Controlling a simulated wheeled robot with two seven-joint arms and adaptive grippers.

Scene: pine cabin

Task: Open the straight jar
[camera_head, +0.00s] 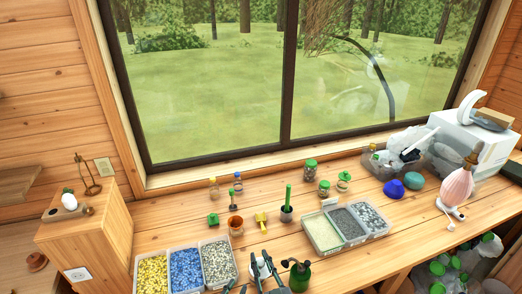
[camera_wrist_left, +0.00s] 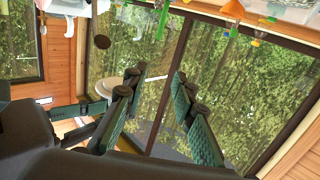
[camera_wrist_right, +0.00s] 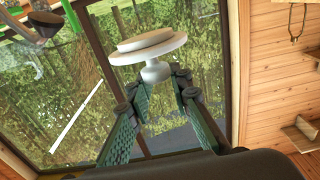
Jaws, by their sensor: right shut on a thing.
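My right gripper (camera_wrist_right: 158,92) is shut on the knob of a white, stepped round lid (camera_wrist_right: 148,50), held in the air. In the head view this gripper (camera_head: 264,268) is at the bottom middle, with a little white between its fingers. My left gripper (camera_wrist_left: 155,95) is open and empty; in the head view only its tips (camera_head: 235,289) show at the bottom edge. Several small jars stand at the back of the table, among them one with a green lid (camera_head: 310,170) and a lower one (camera_head: 324,188). I cannot tell which is the straight jar.
A tray of yellow, blue and grey gravel (camera_head: 186,268) is at the front left. A sectioned tray (camera_head: 322,234), a yellow tool (camera_head: 261,221) and a clay pot (camera_head: 236,225) stand behind. Bare wood lies at right centre.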

